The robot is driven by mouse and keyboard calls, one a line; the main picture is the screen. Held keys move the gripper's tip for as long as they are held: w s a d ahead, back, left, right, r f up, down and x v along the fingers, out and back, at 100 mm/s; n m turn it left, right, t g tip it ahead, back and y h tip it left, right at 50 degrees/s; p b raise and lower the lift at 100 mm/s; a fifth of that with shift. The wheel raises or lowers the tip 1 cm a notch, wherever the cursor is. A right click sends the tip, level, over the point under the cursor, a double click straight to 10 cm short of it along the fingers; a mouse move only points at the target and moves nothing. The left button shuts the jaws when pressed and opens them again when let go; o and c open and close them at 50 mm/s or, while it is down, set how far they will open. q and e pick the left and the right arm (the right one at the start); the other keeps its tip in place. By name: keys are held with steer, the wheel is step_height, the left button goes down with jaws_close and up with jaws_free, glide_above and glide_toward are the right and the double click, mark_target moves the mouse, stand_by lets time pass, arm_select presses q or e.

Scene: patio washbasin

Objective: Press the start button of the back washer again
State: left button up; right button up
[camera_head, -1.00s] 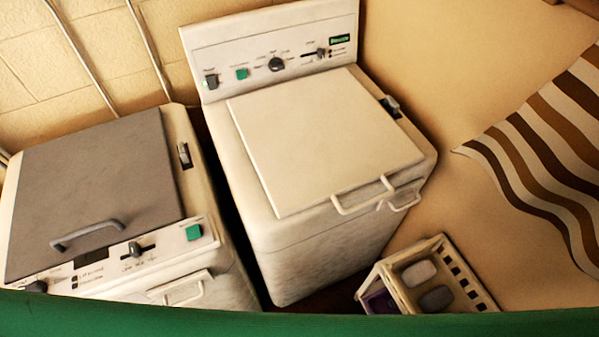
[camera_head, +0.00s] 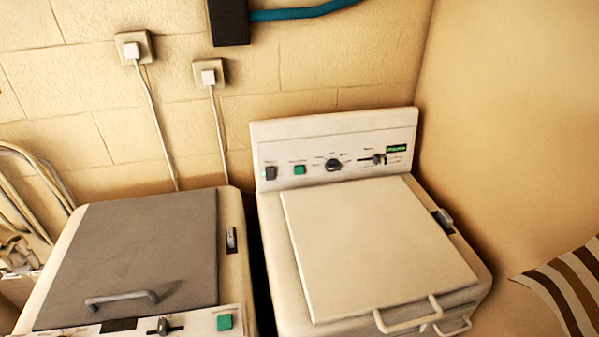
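A cream top-loading washer (camera_head: 372,246) stands against the wall, right of centre, with its lid shut. Neither of my grippers is in view.
Two wall sockets (camera_head: 131,50) (camera_head: 208,77) with plugs and cables are above the left washer. A dark box (camera_head: 228,20) with a blue pipe (camera_head: 302,13) is higher up. Bent pipes (camera_head: 30,190) are at the left. A striped cloth (camera_head: 570,288) is at the lower right.

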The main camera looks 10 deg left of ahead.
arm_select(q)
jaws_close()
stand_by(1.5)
